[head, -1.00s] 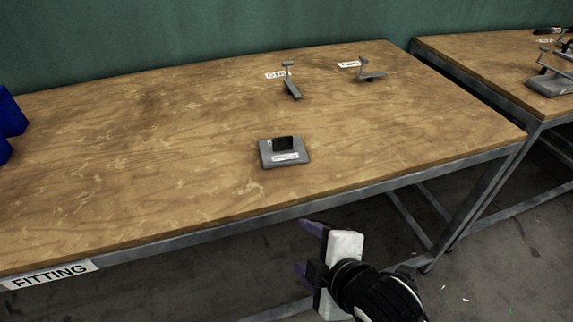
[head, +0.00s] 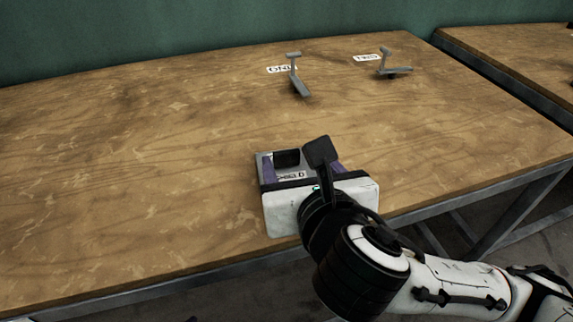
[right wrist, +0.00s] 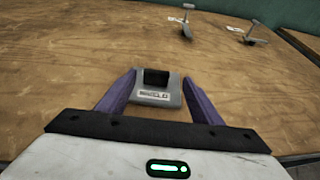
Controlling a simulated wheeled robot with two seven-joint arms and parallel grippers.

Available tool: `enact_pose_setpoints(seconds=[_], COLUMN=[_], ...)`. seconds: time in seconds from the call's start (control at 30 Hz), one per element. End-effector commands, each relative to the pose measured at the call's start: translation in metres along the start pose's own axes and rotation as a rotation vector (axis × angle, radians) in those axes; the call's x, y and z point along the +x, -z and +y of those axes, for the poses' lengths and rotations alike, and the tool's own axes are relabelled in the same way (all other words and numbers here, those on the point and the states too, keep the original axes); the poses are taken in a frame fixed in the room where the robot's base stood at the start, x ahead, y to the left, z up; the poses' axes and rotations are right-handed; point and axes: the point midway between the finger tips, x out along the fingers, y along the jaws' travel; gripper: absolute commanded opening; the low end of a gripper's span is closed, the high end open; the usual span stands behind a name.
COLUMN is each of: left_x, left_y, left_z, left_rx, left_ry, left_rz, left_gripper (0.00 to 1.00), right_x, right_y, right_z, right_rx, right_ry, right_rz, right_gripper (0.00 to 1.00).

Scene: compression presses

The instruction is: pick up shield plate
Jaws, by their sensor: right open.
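The shield plate (head: 291,158) is a grey block with a dark raised grip and a white SHIELD label, lying on the wooden bench. In the right wrist view the plate (right wrist: 156,98) sits between the purple fingers. My right gripper (head: 300,168) is open, with a finger on either side of the plate. The same gripper (right wrist: 158,95) shows both fingers spread and empty in the right wrist view. Its palm and arm hide the plate's near part in the head view. I cannot tell whether the fingers touch it.
The bench around the plate is clear. A second table (head: 510,55) stands at the right, beyond a gap.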

Motion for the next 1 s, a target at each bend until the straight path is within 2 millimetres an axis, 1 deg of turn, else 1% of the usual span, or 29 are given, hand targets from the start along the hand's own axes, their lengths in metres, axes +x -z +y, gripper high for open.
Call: enact_pose_setpoints(seconds=[0.17, 0.3, 0.4, 0.5, 0.7, 0.77, 1.0], left_x=[0.004, 0.008, 0.009, 0.009, 0.008, 0.008, 0.008], left_y=[-0.003, -0.003, -0.002, -0.002, 0.0, 0.0, 0.0], left_z=[-0.001, -0.002, -0.002, -0.003, -0.003, -0.003, -0.003], left_rx=[0.001, 0.001, 0.002, 0.003, 0.004, 0.004, 0.004], left_ry=[-0.001, -0.001, -0.002, -0.002, -0.001, -0.001, -0.001], left_rz=[0.003, 0.01, 0.013, 0.015, 0.017, 0.017, 0.018], left_gripper=[1.0, 1.0, 1.0, 1.0, 1.0, 1.0, 1.0], right_x=[0.017, 0.039, 0.05, 0.055, 0.055, 0.055, 0.055], right_y=[0.002, 0.003, 0.002, 0.001, 0.0, 0.0, 0.001], right_z=[0.003, 0.006, 0.006, 0.006, 0.006, 0.006, 0.006], right_rx=[0.003, 0.003, 0.003, 0.003, 0.003, 0.003, 0.003], right_ry=[-0.001, 0.0, -0.001, -0.001, -0.002, -0.002, -0.002], right_rz=[0.001, 0.002, 0.0, 0.0, 0.0, 0.0, 0.0], right_gripper=[0.59, 0.59, 0.59, 0.59, 0.59, 0.51, 0.1])
